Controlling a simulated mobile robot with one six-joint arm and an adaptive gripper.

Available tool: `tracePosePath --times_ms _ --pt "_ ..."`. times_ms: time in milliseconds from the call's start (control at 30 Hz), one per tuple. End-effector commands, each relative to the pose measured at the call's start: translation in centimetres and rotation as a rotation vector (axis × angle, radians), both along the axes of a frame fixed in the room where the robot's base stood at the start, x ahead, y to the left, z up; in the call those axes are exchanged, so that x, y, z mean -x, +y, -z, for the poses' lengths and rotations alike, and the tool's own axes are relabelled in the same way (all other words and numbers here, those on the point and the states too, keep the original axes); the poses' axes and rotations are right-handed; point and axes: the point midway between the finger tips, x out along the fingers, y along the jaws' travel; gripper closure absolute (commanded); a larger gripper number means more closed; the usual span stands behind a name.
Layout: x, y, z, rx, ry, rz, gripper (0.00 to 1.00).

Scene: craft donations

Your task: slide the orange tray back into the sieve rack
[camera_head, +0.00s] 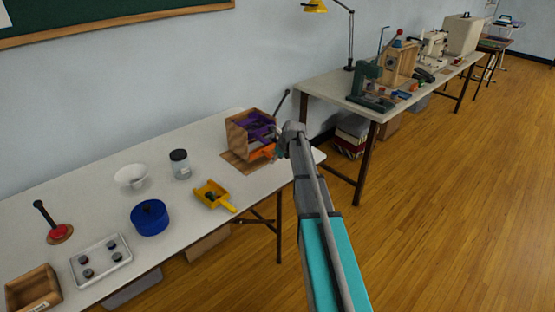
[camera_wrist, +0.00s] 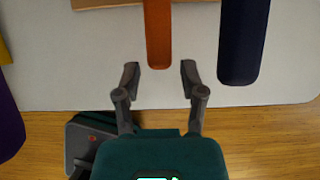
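The wooden sieve rack (camera_head: 238,140) stands at the far right end of the near table in the head view, with purple trays (camera_head: 256,127) inside. The orange tray (camera_head: 262,152) sticks out of its lower part towards my gripper. In the wrist view an orange bar (camera_wrist: 158,35), seemingly the tray's handle, comes down from the top edge. My gripper (camera_wrist: 159,78) is open, with a finger on either side of the bar's end and a visible gap on both sides. In the head view my arm hides most of the gripper.
A dark blue bar (camera_wrist: 243,40) lies right of the orange one in the wrist view. In the head view a yellow scoop (camera_head: 211,193), a jar (camera_head: 180,164), a blue pot (camera_head: 149,217) and a white bowl (camera_head: 131,175) stand left of the rack.

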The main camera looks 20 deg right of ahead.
Motion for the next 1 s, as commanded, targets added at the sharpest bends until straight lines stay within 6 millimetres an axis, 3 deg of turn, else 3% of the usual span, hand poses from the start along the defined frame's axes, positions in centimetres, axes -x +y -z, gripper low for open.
tracePosePath --times_ms 600,1000 --pt "0.3 -0.1 -0.4 0.0 0.0 0.0 0.3" --pt "4.4 -1.5 -0.3 0.0 0.0 0.001 0.3"
